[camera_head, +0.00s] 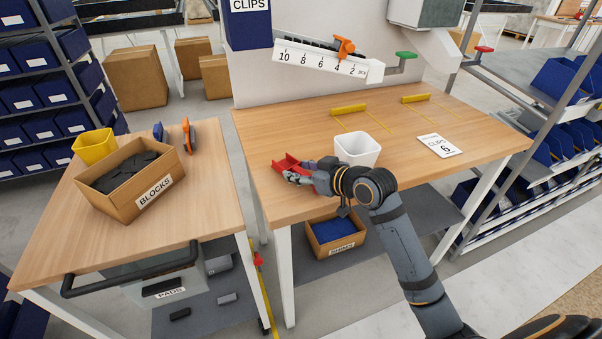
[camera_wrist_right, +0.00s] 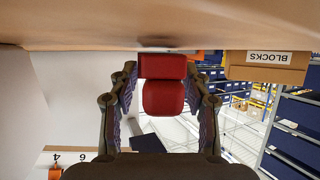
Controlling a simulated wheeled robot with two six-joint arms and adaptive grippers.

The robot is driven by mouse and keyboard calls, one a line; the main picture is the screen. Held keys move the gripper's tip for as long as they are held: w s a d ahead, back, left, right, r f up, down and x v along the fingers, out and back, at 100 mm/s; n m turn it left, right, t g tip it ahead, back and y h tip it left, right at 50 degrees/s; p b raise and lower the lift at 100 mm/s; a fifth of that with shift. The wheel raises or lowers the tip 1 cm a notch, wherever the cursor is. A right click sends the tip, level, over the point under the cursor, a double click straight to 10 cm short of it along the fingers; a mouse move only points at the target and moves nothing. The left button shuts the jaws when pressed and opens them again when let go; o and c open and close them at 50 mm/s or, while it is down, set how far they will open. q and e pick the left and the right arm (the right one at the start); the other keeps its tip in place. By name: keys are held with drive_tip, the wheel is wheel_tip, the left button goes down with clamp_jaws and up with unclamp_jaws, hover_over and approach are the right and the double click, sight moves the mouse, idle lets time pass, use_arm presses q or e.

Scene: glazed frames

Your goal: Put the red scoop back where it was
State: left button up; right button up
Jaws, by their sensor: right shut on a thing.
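The red scoop (camera_head: 287,162) is held by my right gripper (camera_head: 301,173) near the left edge of the right-hand bench. In the right wrist view the red scoop (camera_wrist_right: 163,88) sits between the two fingers of the right gripper (camera_wrist_right: 163,100), which are closed on its sides. That view is upside down, with the bench top along its upper edge and a small dark shadow beside the scoop. I cannot tell whether the scoop touches the bench. My left gripper is not in view.
A white bin (camera_head: 357,149) stands right beside my right wrist. A CLIPS 6 card (camera_head: 440,146) and yellow strips (camera_head: 349,108) lie on the bench. The left table holds a BLOCKS box (camera_head: 122,209), a yellow bin (camera_head: 94,146) and orange (camera_head: 187,136) and blue (camera_head: 159,132) tools.

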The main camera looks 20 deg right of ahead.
drive_tip(key=shift+d+f, duration=0.1)
drive_tip(key=shift+f, duration=0.15)
drive_tip(key=shift+f, duration=0.15)
drive_tip(key=o, duration=1.1)
drive_tip(key=shift+o, duration=0.2)
